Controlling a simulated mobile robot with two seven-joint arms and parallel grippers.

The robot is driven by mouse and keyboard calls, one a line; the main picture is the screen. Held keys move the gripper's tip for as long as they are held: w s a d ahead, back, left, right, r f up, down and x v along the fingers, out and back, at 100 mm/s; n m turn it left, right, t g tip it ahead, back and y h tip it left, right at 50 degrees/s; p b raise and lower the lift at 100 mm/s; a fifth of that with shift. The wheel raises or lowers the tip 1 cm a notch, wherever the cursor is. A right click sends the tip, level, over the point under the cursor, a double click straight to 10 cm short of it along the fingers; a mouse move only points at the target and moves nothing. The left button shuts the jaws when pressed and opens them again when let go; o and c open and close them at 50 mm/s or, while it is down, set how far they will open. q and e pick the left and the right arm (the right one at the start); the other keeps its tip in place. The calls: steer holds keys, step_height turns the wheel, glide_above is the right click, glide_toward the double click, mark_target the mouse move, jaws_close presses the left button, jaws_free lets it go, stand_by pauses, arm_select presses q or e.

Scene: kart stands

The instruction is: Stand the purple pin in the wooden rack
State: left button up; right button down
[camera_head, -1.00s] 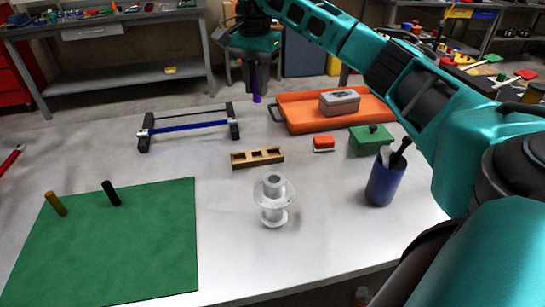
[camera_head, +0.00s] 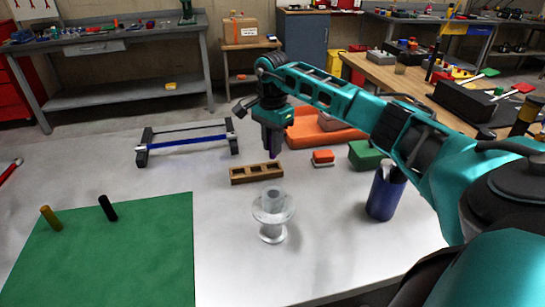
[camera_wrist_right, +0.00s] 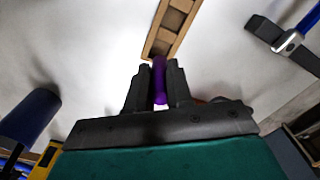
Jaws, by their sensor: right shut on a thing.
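The purple pin (camera_wrist_right: 159,82) is between the fingers of my right gripper (camera_wrist_right: 158,88), which is shut on it. In the head view the pin (camera_head: 274,150) points down below the right gripper (camera_head: 273,137), close to the far right end of the wooden rack (camera_head: 256,174). The rack is a small block with several square openings, lying on the white table. In the right wrist view the rack (camera_wrist_right: 172,27) is just beyond the pin's end. I cannot tell whether the pin touches the rack. My left gripper is not in view.
A clear spool-like stand (camera_head: 272,215) is in front of the rack. A blue cup (camera_head: 384,193), a green box (camera_head: 364,155), an orange-red block (camera_head: 322,157) and an orange tray (camera_head: 302,131) are to the right. A green mat (camera_head: 105,250) holds black and ochre pins; a blue-barred frame (camera_head: 188,137) stands behind.

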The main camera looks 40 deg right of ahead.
mark_target(272, 157)
steer(key=shift+f, duration=2.25)
steer(key=shift+f, duration=0.2)
steer(key=c, duration=1)
jaws_free()
steer(key=shift+r, duration=0.1)
step_height(272, 157, up, 12)
steer(key=shift+r, duration=0.15)
